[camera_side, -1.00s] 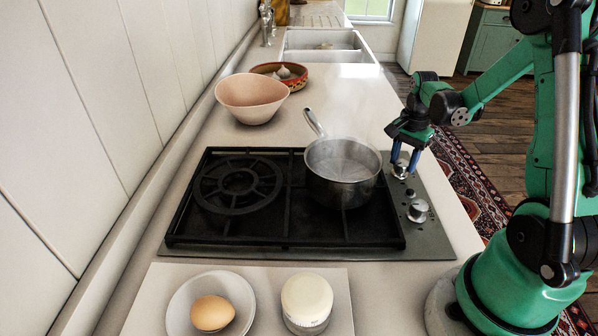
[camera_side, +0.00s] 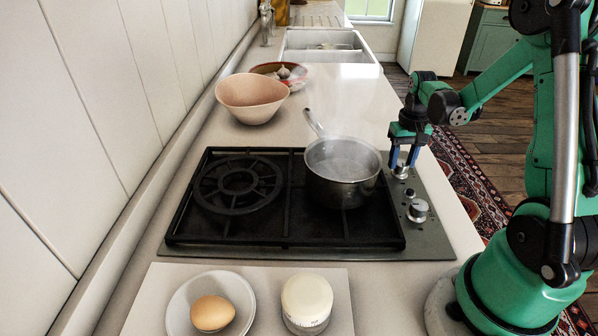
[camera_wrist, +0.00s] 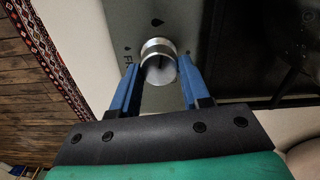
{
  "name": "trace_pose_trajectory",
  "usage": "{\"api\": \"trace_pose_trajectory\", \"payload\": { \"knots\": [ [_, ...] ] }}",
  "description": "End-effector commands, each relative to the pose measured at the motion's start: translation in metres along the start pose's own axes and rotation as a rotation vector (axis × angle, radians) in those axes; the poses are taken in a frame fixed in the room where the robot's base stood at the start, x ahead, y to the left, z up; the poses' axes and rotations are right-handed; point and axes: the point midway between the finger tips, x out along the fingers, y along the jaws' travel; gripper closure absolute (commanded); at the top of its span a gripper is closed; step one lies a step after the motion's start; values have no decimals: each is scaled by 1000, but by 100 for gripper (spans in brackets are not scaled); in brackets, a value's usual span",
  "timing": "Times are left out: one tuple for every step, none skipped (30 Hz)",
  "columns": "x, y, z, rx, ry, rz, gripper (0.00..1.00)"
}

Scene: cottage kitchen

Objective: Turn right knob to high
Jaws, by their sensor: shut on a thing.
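The metal right knob (camera_side: 401,172) is the farther knob on the hob's steel strip in the side view. My gripper (camera_side: 403,164) points down over it, with its blue fingers on either side of it. In the wrist view, the round silver knob (camera_wrist: 159,55) sits between the fingertips of my gripper (camera_wrist: 160,70), which are shut on it. Dark marks are printed on the panel around it, including a drop-shaped one. The knob's pointer is hard to make out, so I cannot tell its exact setting.
The nearer knob (camera_side: 418,210) stands on the same strip. A steaming steel saucepan (camera_side: 343,190) stands on the hob (camera_side: 240,235) just left of my gripper.

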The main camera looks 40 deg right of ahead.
Motion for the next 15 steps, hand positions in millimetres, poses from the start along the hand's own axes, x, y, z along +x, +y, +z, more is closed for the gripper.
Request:
{"api": "trace_pose_trajectory", "payload": {
  "knots": [
    [0,0,0,-29,-1,0,100],
    [0,0,0,-45,-1,0,100],
    [0,0,0,-66,-1,0,100],
    [0,0,0,-81,-1,0,100],
    [0,0,0,-94,-1,0,100],
    [0,0,0,-110,-1,0,100],
    [0,0,0,-121,-1,0,100],
    [0,0,0,-129,-1,0,100],
    [0,0,0,-141,-1,0,100],
    [0,-1,0,-149,-1,0,100],
    [0,-1,0,-154,-1,0,100],
    [0,-1,0,-161,-1,0,100],
    [0,-1,0,-166,-1,0,100],
    [0,-1,0,-169,-1,0,100],
    [0,-1,0,-173,-1,0,100]
  ]
}}
